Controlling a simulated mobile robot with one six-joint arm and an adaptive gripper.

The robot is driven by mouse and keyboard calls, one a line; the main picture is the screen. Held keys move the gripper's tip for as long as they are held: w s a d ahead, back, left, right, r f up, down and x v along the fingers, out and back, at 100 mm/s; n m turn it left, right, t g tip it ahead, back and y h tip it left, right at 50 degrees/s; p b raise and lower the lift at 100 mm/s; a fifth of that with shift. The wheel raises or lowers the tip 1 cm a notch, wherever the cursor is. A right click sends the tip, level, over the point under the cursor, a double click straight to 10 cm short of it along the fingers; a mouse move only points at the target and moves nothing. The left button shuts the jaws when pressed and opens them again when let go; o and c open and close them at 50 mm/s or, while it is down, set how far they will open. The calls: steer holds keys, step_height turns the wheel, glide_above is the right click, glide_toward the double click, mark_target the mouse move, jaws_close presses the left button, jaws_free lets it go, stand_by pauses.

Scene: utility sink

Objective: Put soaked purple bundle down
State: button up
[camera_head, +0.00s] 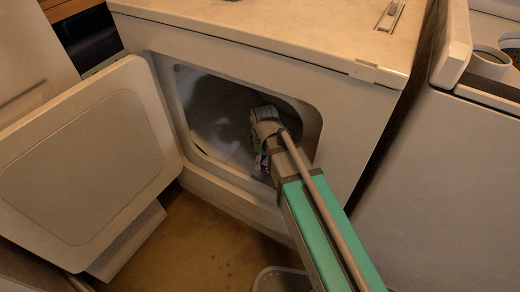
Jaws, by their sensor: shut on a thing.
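My gripper (262,153) is inside the opening of a front-loading dryer or washer (230,52), with my arm reaching in from the lower right. The gripper is small in view and its fingers are partly hidden by my own wrist. It is shut on a small bundle (262,163) with purple and pale patches, just below the wrist. Most of the bundle is hidden or too small to make out. I cannot tell whether it touches the drum.
The machine's door (88,155) stands wide open to the left. The opening's rim (312,125) is close to the right of my arm. A second white appliance (455,170) stands at right. A container's rim (280,270) shows at the bottom on the brown floor (195,245).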

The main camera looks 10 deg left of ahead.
steer(key=shift+w, duration=0.1)
steer(key=b, duration=0.4)
glide_toward(253, 158)
steer(key=s+d+r, duration=0.2)
steer(key=s, duration=0.2)
steer(key=w+f+b, duration=0.1)
steer(key=f+b, duration=0.1)
steer(key=w+a+f+b, duration=0.1)
steer(key=f+b, duration=0.1)
steer(key=shift+w+a, duration=0.1)
steer(key=shift+w, duration=0.1)
steer(key=shift+w+a+f+b, duration=0.25)
steer(key=shift+w+f+b, duration=0.2)
steer(key=shift+f+b, duration=0.05)
steer(key=shift+w+a+f+b, duration=0.2)
steer(key=shift+w+f+b, duration=0.2)
steer(key=shift+f+b, duration=0.2)
step_height(253, 158, down, 3)
steer(key=b, duration=0.3)
steer(key=shift+r, duration=0.1)
